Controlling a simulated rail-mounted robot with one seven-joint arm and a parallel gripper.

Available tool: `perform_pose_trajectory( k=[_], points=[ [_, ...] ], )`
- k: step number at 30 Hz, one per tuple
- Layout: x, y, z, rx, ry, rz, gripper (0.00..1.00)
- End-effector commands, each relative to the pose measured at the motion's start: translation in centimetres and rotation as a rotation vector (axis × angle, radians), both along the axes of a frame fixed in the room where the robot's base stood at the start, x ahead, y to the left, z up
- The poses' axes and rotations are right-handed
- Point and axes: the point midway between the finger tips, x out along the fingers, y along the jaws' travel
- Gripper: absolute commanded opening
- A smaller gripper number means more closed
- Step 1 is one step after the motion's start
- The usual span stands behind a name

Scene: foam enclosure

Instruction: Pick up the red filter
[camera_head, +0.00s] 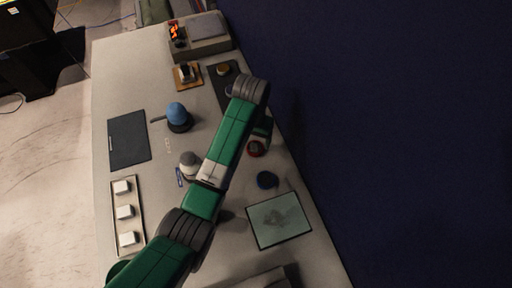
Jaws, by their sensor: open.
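A small round thing with a red rim and a darker middle (255,149), which looks like the red filter, is on the right half of the grey table. My arm crosses the middle of the view and bends down at its far end. My gripper (262,138) is at that end, right beside or above the red thing, mostly hidden by my own arm. It is open. Its fingers are too small and dark to make out, and I cannot tell whether they touch the red thing.
A dark blue round thing (267,180) and a pale glass-like plate (279,220) lie nearer. A blue domed thing (176,113), a grey-white knob (189,161), a dark mat (129,140) and a tray of white blocks (115,190) are left. A dark blue wall (400,130) borders the right.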

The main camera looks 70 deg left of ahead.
Motion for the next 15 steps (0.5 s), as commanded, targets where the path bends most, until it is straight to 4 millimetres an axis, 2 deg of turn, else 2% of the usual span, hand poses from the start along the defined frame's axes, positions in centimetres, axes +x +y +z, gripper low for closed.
perform_pose_trajectory(
  k=[3, 6, 15],
  points=[
    [0.4, -0.2, -2.6, -0.002, 0.003, -0.001, 0.76],
    [0.3, -0.2, -4.0, -0.002, 0.003, 0.001, 0.76],
    [0.4, -0.2, -4.5, 0.000, 0.000, 0.001, 0.74]
  ],
)
